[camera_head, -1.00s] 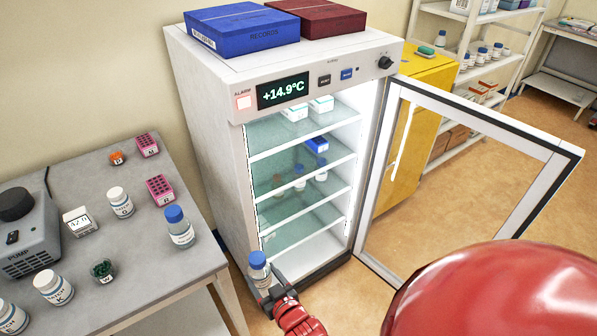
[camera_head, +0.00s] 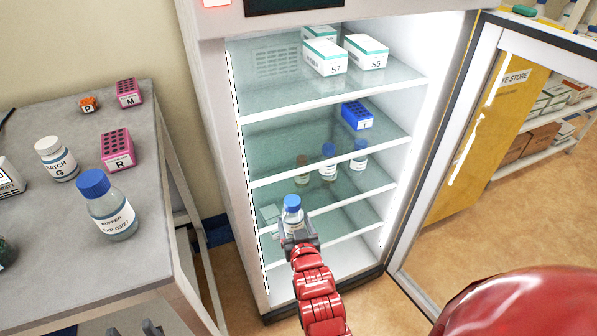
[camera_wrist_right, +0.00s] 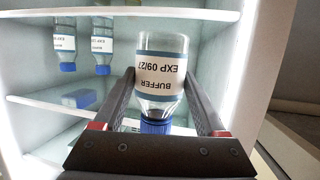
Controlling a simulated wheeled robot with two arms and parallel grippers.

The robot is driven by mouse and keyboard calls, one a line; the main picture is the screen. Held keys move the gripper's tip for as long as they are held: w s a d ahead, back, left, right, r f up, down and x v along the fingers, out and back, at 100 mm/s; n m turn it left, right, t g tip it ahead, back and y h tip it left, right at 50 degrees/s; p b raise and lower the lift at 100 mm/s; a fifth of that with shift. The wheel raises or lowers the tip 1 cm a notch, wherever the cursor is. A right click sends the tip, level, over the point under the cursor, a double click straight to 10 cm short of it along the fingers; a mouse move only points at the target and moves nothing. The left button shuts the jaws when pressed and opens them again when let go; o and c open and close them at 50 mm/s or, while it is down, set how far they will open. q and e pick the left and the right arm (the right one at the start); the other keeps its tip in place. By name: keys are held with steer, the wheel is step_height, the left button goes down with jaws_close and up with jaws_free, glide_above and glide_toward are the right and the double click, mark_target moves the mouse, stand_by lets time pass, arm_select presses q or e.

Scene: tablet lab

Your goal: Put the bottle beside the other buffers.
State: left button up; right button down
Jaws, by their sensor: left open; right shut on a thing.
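My right gripper (camera_head: 298,236) is shut on a clear, blue-capped bottle (camera_head: 292,212) at the fridge opening. The wrist view shows this bottle (camera_wrist_right: 160,72) upside down, with its label reading BUFFER EXP 09/27. Two blue-capped bottles (camera_head: 328,162) (camera_head: 360,155) stand together on a middle fridge shelf, beside a brown bottle (camera_head: 303,168). In the right wrist view the blue-capped pair (camera_wrist_right: 64,42) also appears inverted, apart from the held bottle. My left gripper (camera_head: 133,329) is open and empty, at the bottom edge by the bench.
The fridge door (camera_head: 450,150) stands open at the right. White boxes (camera_head: 325,58) are on the top shelf; a blue rack (camera_head: 357,115) is on the shelf below. Another blue-capped buffer bottle (camera_head: 106,205) and pink racks (camera_head: 117,150) stand on the bench (camera_head: 150,255). Shelf room left of the brown bottle looks clear.

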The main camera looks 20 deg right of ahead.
steer(key=w+d, duration=0.1)
steer(key=w, duration=0.4)
steer(key=w+d, duration=0.1)
steer(key=w, duration=0.5)
steer(key=w+d, duration=0.1)
steer(key=w, duration=0.5)
steer(key=shift+w+r, duration=0.1)
steer(key=shift+r, duration=0.1)
steer(key=shift+w+f, duration=0.15)
steer(key=shift+w, duration=0.1)
steer(key=shift+f+b, duration=0.35)
steer(key=shift+f, duration=1.3)
steer(key=shift+f, duration=0.2)
jaws_free()
steer(key=shift+s, duration=0.1)
steer(key=shift+s+r, duration=0.1)
steer(key=shift+r, duration=0.1)
steer(key=v, duration=1.1)
steer(key=shift+s+a+p, duration=0.15)
steer(key=shift+s+p, duration=0.2)
steer(key=shift+r, duration=0.1)
